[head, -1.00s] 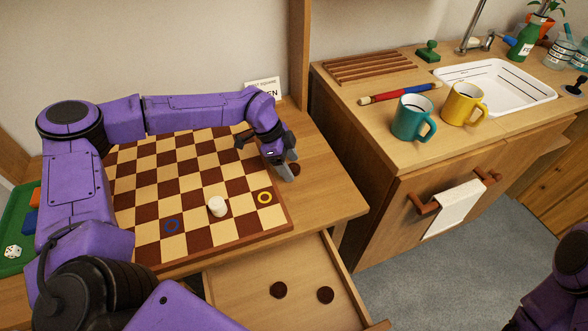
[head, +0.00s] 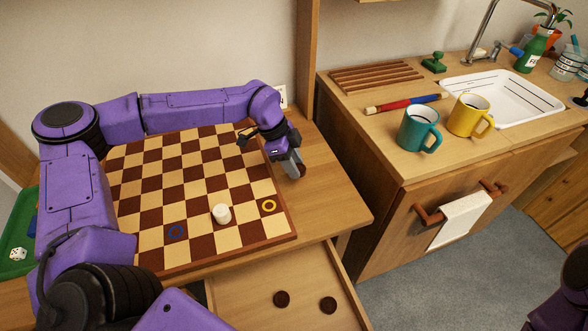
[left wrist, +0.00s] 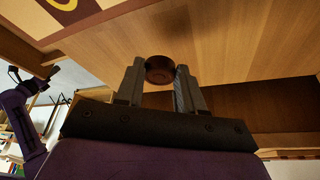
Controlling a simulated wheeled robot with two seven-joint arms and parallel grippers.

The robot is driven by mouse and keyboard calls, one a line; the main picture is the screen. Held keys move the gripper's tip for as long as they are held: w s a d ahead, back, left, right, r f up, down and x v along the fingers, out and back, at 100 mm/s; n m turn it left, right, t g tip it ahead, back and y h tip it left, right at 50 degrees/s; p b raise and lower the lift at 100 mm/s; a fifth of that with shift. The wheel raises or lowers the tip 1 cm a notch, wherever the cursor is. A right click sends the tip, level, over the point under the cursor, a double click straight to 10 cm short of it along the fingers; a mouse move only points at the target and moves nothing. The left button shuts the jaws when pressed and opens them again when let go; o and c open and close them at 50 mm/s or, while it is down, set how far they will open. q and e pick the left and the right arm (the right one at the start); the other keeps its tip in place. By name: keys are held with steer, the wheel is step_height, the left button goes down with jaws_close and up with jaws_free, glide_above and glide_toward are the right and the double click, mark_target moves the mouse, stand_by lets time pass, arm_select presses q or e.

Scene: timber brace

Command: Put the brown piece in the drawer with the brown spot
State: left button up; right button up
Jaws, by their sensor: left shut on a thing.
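The brown piece (head: 302,172), a dark round disc, is at the tips of my left gripper (head: 296,170), on the wooden table to the right of the checkered board. In the left wrist view my left gripper (left wrist: 160,82) is shut on the brown piece (left wrist: 160,70), with a finger on each side. I cannot tell whether the piece still touches the table. An open drawer (head: 240,290) juts out below the table's front edge. Two dark brown discs (head: 281,299) lie in it; no separate brown spot is clear. My right gripper cannot be made out clearly.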

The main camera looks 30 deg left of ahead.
arm_select(q)
steer(key=s+d+r, duration=0.6)
steer(key=s+r, duration=0.2)
steer(key=s, duration=0.2)
steer(key=s+d+f+m+g+b, duration=0.1)
steer(key=s+d+f+m+g, duration=0.4)
steer(key=s+d+m, duration=0.65)
steer(key=s+d+f+m+g+y, duration=0.1)
steer(key=s+d+f+m+y, duration=0.2)
steer(key=s+m, duration=0.45)
steer(key=m+t+y+b, duration=0.4)
steer(key=m+t+y, duration=0.15)
steer(key=m, duration=1.55)
glide_above(287, 275)
steer(key=s+d, duration=0.1)
steer(key=d, duration=0.1)
steer(key=shift+g+y, duration=0.25)
step_height(287, 275, down, 11)
steer(key=shift+a+r, duration=0.1)
steer(key=shift+r, duration=0.1)
steer(key=shift+w+a+f, duration=0.1)
steer(key=shift+w+f, duration=0.1)
steer(key=shift+f, duration=0.05)
steer(key=f+b, duration=0.1)
steer(key=f, duration=0.2)
steer(key=shift+w+a+f+b, duration=0.1)
steer(key=shift+w+f+b, duration=0.1)
steer(key=shift+f+b, duration=0.2)
steer(key=shift+r, duration=0.15)
